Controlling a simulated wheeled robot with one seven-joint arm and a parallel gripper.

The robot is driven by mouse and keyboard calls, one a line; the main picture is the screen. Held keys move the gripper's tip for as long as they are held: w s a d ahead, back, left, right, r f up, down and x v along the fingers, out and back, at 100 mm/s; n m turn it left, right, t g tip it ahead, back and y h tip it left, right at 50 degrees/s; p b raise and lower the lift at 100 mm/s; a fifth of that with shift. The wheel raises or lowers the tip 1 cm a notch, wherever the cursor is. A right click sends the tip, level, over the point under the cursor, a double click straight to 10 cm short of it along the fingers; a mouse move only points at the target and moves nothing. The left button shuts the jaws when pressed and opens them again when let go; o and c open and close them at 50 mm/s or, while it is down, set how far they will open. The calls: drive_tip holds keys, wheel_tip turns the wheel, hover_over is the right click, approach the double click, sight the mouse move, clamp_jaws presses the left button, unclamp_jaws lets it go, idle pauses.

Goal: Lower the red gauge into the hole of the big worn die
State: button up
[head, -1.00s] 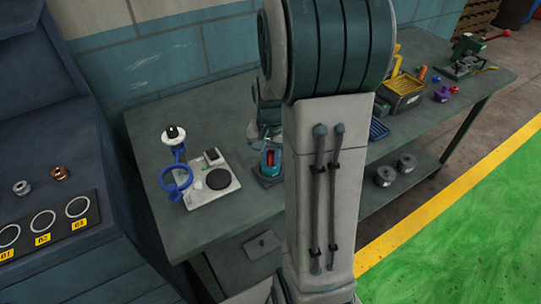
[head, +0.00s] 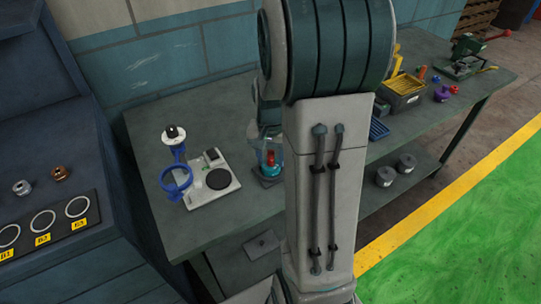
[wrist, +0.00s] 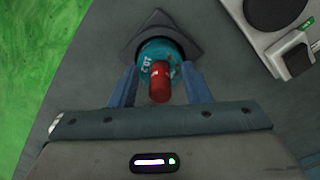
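The red gauge (wrist: 160,82) shows between my fingers in the wrist view, with a gap on each side. It stands out of the teal die (wrist: 152,50), which has white lettering on top. I cannot tell how deep the gauge sits in the hole, which is hidden. My gripper (wrist: 160,72) is open around the gauge. In the head view, the gauge (head: 270,158) shows above the die (head: 262,169), close to the left edge of my arm. My arm hides much of the gripper there.
A dark pointed base (wrist: 186,22) lies under the die on the grey-green bench (head: 232,213). To the left stand a pale plate with a black disc (head: 219,179) and a blue ring stand (head: 175,181). A yellow bin (head: 403,92) stands farther right.

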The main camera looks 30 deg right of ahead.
wheel_tip(320, 180, up, 14)
idle(0.6)
idle(0.7)
drive_tip(key=s+a+f+n+t, duration=0.3)
drive_tip(key=s+a+n, duration=0.5)
drive_tip(key=s+a, duration=0.4)
drive_tip(key=shift+s, duration=0.15)
